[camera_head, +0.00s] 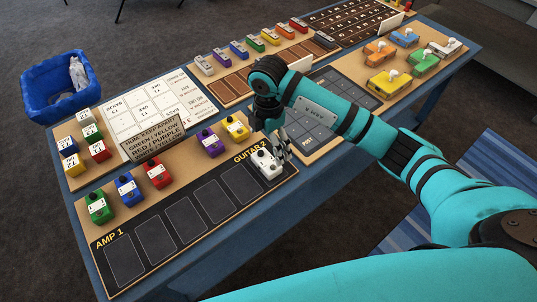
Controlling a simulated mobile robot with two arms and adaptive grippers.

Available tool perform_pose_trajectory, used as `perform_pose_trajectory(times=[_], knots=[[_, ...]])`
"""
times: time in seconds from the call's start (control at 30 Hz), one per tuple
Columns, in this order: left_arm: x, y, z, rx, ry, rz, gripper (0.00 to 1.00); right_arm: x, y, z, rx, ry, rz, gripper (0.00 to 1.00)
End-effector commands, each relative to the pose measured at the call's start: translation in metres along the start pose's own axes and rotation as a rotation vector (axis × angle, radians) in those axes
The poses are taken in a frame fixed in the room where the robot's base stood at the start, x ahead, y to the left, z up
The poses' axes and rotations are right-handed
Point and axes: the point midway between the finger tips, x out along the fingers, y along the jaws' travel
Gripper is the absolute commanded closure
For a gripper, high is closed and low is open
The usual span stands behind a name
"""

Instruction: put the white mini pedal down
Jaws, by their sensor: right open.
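The white mini pedal (265,164) stands upright on the black slotted pedal board (190,262), at its right end beside the "GUITAR 2" label. My right gripper (282,150) is at the pedal's right side, pointing down, with its fingers open. The fingers overlap the pedal's right edge in the picture, and I cannot tell whether they touch it. The pedal's right edge is partly hidden by them. My left gripper is not in view.
Several coloured pedals, such as a red one (158,173), stand behind the board. A dark sign (150,139) stands behind them. The board's other slots are empty. A blue bin (55,88) is at the far left. My right arm crosses the table's right half.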

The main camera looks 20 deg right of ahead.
Motion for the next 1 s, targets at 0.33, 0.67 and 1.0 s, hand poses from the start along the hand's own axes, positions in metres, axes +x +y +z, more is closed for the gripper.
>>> perform_pose_trajectory(times=[0.33,0.67,1.0], knots=[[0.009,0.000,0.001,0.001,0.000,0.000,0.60,-0.037,0.000,0.000,0.000,0.000,0.000,0.00],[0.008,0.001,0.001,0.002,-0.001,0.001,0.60,-0.038,0.000,0.000,0.001,0.000,-0.001,0.00],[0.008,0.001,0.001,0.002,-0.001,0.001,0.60,-0.029,0.002,-0.035,-0.088,0.134,0.050,0.00]])
